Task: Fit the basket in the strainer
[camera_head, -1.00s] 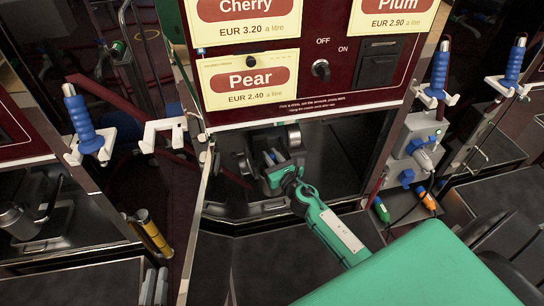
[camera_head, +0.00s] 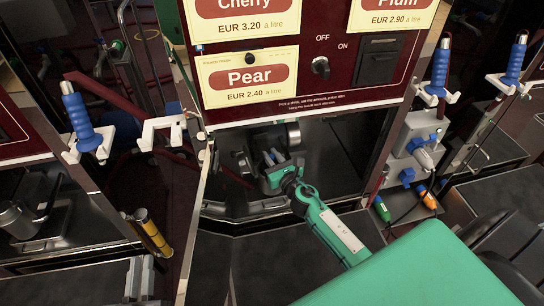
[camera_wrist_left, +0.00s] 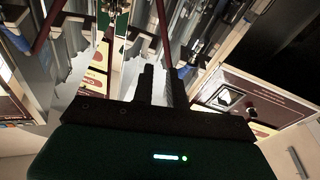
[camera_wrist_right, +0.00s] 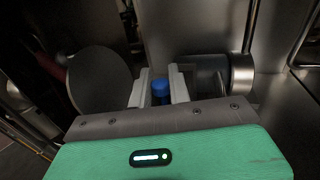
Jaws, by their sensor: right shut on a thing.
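My right gripper (camera_head: 274,168) is inside the dark recess under the Pear sign. It is shut on a small blue part (camera_wrist_right: 160,88), seen between its pale fingers in the right wrist view; I take this as the basket's grip. The basket's body is hidden or too dark to make out. A metal cylinder with a thick round rim (camera_wrist_right: 242,74), likely the strainer, lies just right of the fingers. A round grey disc (camera_wrist_right: 98,80), perhaps its lid, stands to the left.
The Pear pump panel (camera_head: 250,78) overhangs the recess. A blue-handled nozzle (camera_head: 84,122) hangs in a white holder at left. A grey box (camera_head: 418,140) with coloured plugs is at right.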

